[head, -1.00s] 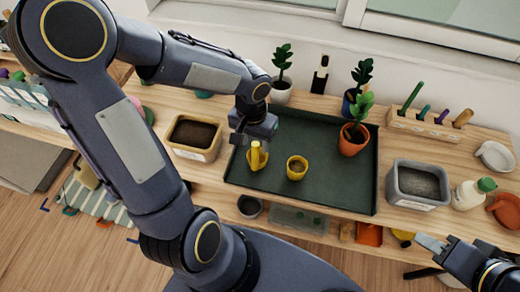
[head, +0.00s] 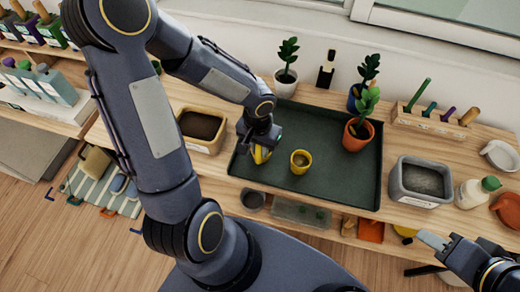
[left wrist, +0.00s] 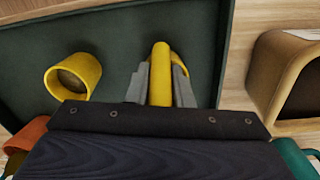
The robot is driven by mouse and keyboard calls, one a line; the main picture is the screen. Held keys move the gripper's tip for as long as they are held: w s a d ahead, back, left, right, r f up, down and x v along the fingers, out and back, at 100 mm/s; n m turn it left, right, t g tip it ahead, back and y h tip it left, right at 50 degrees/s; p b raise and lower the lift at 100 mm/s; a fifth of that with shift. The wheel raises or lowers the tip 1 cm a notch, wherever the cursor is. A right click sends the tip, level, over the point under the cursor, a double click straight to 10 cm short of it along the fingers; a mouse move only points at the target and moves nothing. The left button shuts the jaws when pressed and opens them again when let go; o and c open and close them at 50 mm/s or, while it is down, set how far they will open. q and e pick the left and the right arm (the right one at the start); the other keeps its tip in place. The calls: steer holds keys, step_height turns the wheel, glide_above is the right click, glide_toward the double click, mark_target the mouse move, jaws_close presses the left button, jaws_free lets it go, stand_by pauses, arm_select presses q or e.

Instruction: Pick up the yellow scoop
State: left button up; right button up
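The yellow scoop (head: 261,156) is on the left part of the dark green tray (head: 325,193). In the left wrist view its yellow handle (left wrist: 160,72) stands between the two grey fingers of my left gripper (left wrist: 160,86). The fingers are on either side of the handle and look slightly apart from it. In the head view my left gripper (head: 259,148) is down at the scoop and hides much of it. My right gripper (head: 433,240) is at the lower right, away from the tray; its finger gap is not clear.
A yellow cup (head: 300,162) stands just right of the scoop. A soil-filled tan bin (head: 205,143) is left of the tray. Potted plants stand at the tray's back right, including a terracotta pot (head: 354,138). A grey bin (head: 420,183) is to the right. The tray's front middle is clear.

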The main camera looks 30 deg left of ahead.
arm_select(q)
jaws_close()
steer(key=shift+r, duration=0.1)
